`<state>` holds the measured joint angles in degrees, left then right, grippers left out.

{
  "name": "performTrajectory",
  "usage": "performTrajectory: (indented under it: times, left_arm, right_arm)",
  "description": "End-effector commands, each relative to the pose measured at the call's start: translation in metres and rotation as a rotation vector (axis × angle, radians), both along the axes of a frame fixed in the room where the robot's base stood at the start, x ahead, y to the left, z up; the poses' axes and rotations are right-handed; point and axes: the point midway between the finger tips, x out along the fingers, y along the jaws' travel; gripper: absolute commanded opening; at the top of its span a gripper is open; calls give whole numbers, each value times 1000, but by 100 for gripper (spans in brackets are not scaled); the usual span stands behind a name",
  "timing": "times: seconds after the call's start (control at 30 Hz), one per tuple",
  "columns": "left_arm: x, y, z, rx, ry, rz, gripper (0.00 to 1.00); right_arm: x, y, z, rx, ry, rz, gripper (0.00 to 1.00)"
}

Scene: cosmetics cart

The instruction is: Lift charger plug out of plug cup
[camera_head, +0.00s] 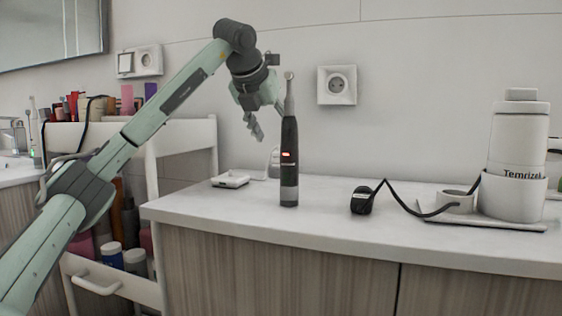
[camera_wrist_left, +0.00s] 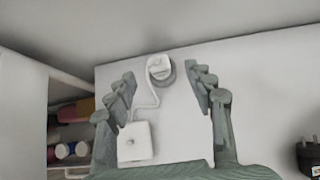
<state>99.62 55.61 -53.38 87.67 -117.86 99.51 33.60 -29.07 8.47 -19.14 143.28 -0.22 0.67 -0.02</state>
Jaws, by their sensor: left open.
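The white charger plug (camera_wrist_left: 158,67) sits in the small round plug cup (camera_wrist_left: 168,81) on the counter. Its white cable runs to the square white charger base (camera_wrist_left: 133,142). In the head view the plug (camera_head: 275,155) is partly hidden behind the electric toothbrush, and the charger base (camera_head: 230,180) lies to its left. My left gripper (camera_head: 264,118) is open and empty, above the plug and pointing down. In the left wrist view the plug shows between the spread fingers (camera_wrist_left: 163,80), apart from both. My right gripper is not in view.
A dark electric toothbrush (camera_head: 289,160) stands upright close to the plug. A black device (camera_head: 362,200) with a black cable lies right of it. A white tray (camera_head: 482,225) carries a bottle (camera_head: 518,135) and a small cup (camera_head: 455,202). A wall socket (camera_head: 337,85) is behind; a cart stands left.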

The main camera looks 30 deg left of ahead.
Motion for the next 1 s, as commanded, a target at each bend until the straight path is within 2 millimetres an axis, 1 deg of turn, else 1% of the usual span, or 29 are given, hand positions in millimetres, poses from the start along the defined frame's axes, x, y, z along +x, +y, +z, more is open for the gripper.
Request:
performTrajectory:
  times: [0.03, 0.27, 0.5, 0.63, 0.87, 1.0]
  left_arm:
    - [2, 2, -5, 5, 8, 3, 53]
    - [19, 7, -25, 5, 9, 1, 53]
    - [41, 14, -51, 4, 9, 0, 53]
    - [48, 16, -57, 4, 6, -1, 53]
    - [49, 16, -57, 3, 5, -1, 53]
    - [49, 16, -57, 3, 5, -1, 36]
  right_arm:
    - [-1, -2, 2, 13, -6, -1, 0]
    - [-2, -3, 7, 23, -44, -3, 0]
    - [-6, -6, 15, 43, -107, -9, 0]
    - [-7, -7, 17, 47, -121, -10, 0]
    - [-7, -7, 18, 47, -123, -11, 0]
    - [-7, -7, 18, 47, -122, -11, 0]
